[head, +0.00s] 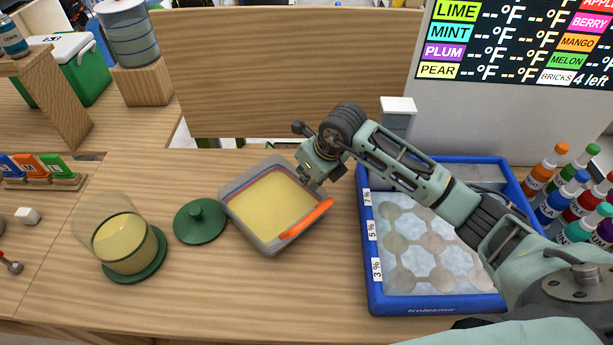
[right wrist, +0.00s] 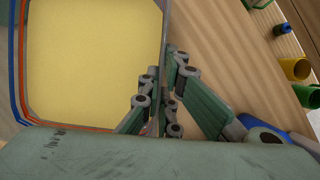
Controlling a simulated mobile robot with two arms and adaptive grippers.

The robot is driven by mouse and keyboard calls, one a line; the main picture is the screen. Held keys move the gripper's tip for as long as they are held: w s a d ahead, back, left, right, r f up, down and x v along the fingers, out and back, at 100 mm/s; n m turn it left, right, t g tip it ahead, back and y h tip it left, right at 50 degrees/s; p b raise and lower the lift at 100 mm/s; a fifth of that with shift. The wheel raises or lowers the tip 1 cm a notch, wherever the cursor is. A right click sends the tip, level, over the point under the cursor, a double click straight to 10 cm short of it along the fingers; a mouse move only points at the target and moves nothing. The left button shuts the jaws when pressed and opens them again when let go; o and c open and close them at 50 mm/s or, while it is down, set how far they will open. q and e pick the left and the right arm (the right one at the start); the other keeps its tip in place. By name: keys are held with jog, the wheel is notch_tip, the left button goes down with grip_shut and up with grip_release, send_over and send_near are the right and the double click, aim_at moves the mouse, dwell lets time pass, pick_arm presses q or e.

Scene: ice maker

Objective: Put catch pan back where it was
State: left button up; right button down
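The catch pan (head: 233,212) is a grey square tray with an orange front lip and a flat yellow fill. It is in the middle of the head view, left of the blue-framed machine; I cannot tell whether it rests on the table or is slightly raised. My right gripper (head: 318,182) is at its right rim. In the right wrist view the pan (right wrist: 95,60) fills the upper left, and the gripper fingers (right wrist: 163,85) close around its rim, hiding part of it. My left gripper is not in view.
The blue-framed ice machine (head: 372,285) stands under my right arm. A green lid (head: 200,222) lies just left of the pan, and a glass jar on a green base (head: 127,240) is further left. Several coloured bottles (head: 580,190) stand at right. The front middle table is clear.

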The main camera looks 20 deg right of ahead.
jog(key=shift+f, duration=0.3)
jog(key=c, duration=2)
grip_release()
jog(key=shift+r, duration=0.1)
jog(key=shift+r, duration=0.25)
jog(key=b+v, duration=0.1)
jog(key=v, duration=1.1)
jog(key=shift+r, duration=0.25)
